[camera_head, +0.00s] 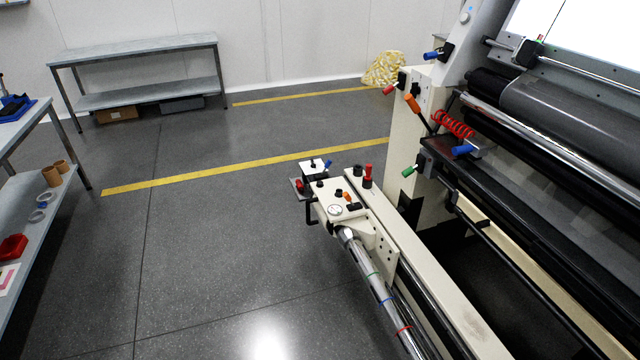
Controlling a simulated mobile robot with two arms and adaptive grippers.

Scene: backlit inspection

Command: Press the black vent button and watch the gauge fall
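A small white-faced round gauge (335,210) sits on a cream bracket plate (330,198) at the end of the machine's long rail, near the picture's middle. Its needle is too small to read. Several small knobs or buttons stand on the same plate, among them an orange one (347,196) and a dark one (354,206). Other dark ones are at the plate's far edge. I cannot tell which of these is the black vent button. Neither of my grippers shows in this view.
The roller machine (560,120) fills the right side, with a red coiled hose (453,124) and coloured handles. A chrome shaft (375,280) runs toward the front from the bracket. A shelf bench (20,160) stands at left, another bench (140,48) behind. The floor between is clear.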

